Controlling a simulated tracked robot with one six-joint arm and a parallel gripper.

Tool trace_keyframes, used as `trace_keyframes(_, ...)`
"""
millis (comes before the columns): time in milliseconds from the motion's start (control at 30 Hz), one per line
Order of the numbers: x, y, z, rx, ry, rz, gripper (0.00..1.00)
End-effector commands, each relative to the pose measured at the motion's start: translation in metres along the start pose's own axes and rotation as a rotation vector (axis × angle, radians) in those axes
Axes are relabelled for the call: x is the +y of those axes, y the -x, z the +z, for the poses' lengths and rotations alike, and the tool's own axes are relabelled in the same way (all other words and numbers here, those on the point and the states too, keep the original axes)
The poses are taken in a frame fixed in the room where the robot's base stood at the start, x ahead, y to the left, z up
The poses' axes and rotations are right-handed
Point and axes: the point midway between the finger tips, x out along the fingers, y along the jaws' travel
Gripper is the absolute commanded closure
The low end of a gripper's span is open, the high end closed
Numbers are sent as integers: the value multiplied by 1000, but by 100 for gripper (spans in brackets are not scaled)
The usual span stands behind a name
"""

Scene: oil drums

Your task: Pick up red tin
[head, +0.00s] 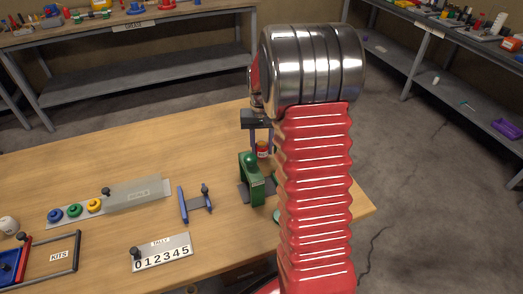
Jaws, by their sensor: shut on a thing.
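The red tin (263,148) is small, with a pale label band, and shows just left of my red bellows-covered arm near the middle of the head view. My gripper (262,141) comes down from a dark block, with its fingers at either side of the tin. It is shut on the tin. My arm hides part of the gripper and the area to its right. I cannot tell whether the tin touches the table.
A green device (251,178) stands close in front of the tin. Loaded shelves (130,27) stand behind. The table's back left is clear.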

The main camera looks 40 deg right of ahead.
Motion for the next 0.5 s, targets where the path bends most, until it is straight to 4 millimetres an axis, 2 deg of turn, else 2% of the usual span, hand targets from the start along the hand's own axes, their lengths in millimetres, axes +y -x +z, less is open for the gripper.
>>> trace_keyframes(300, 0, 56, -1, 3, 0, 0, 88)
trace_keyframes(500, 0, 80, 0, 1, 0, 0, 88)
